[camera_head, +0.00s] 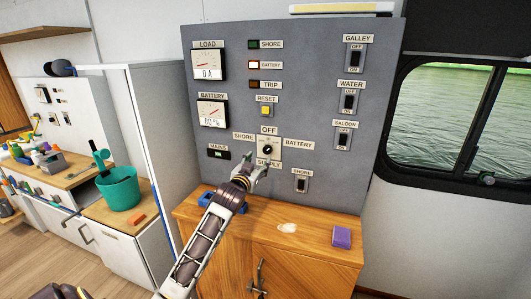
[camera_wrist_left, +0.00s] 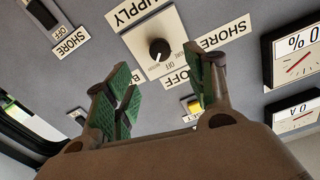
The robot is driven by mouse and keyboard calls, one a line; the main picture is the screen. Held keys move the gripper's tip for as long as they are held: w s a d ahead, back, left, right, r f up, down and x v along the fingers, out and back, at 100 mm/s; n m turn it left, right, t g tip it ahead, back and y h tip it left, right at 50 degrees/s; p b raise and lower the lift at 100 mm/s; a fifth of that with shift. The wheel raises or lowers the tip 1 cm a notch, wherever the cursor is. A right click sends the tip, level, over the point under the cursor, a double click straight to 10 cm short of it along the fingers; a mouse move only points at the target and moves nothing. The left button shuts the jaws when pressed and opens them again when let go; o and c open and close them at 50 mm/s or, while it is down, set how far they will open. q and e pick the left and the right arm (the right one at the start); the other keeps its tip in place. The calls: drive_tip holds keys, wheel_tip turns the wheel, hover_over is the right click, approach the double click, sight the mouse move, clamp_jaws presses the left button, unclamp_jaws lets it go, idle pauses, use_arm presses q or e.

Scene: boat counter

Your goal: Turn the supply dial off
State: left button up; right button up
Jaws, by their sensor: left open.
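The supply dial (camera_head: 267,149) is a round black knob on a pale square plate on the grey panel, with OFF above, SHORE left, BATTERY right and SUPPLY below. In the wrist view the knob (camera_wrist_left: 159,48) appears upside down, with a small white mark on its OFF-facing side; its exact setting is hard to read. My left gripper (camera_head: 256,163) is open and empty, just below and in front of the dial. In the wrist view its green-padded fingers (camera_wrist_left: 160,78) stand to either side of the knob's line, apart from it. My right gripper is not seen.
The grey panel (camera_head: 228,130) also carries gauges, the yellow reset button (camera_head: 266,111) and several rocker switches. Below is a wooden counter (camera_head: 320,232) with a purple sponge (camera_head: 342,237) and a blue object (camera_head: 207,199) by my arm. A teal bucket (camera_head: 119,190) stands left.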

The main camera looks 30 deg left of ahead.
sight(267, 151)
use_arm(q)
drive_tip(key=shift+p+x, duration=0.65)
drive_tip(key=shift+x, duration=4.1)
drive_tip(key=c, duration=1.1)
